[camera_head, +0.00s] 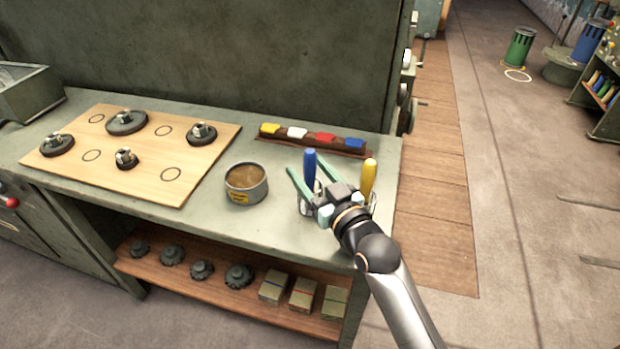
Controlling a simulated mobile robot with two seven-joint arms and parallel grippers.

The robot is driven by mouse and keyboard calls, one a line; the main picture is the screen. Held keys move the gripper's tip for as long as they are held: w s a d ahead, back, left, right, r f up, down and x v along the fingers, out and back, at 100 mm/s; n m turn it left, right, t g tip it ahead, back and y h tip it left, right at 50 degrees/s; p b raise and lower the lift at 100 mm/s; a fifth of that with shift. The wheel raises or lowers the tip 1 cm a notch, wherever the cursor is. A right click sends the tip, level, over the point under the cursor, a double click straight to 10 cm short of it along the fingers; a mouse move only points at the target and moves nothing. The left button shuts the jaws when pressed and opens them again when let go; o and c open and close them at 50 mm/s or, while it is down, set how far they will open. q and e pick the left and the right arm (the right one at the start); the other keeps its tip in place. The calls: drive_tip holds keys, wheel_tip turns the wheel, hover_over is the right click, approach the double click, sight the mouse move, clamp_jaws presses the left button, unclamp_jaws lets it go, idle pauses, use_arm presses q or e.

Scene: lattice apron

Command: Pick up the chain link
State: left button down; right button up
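I cannot make out a chain link anywhere in the camera_head view; part of the bench is hidden behind my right gripper and arm. My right gripper (305,162) is over the right end of the green workbench (225,225). Its two pale green fingers are spread apart. A tool with a blue handle (309,172) stands upright, showing between the fingers; I cannot tell whether they touch it. A tool with a yellow handle (369,178) stands just right of the gripper. My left gripper is not in view.
A round tin (246,195) with brown contents stands left of the gripper. A wooden board (80,174) with several dark round parts lies at left. A rack (312,142) with coloured pieces is behind. The lower shelf (200,290) holds gears and boxes.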

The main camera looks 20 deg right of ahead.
sight(310, 150)
drive_tip(key=c, duration=0.5)
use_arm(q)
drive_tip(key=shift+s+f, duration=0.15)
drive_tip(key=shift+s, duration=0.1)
use_arm(e)
clamp_jaws()
drive_tip(key=shift+r, duration=0.1)
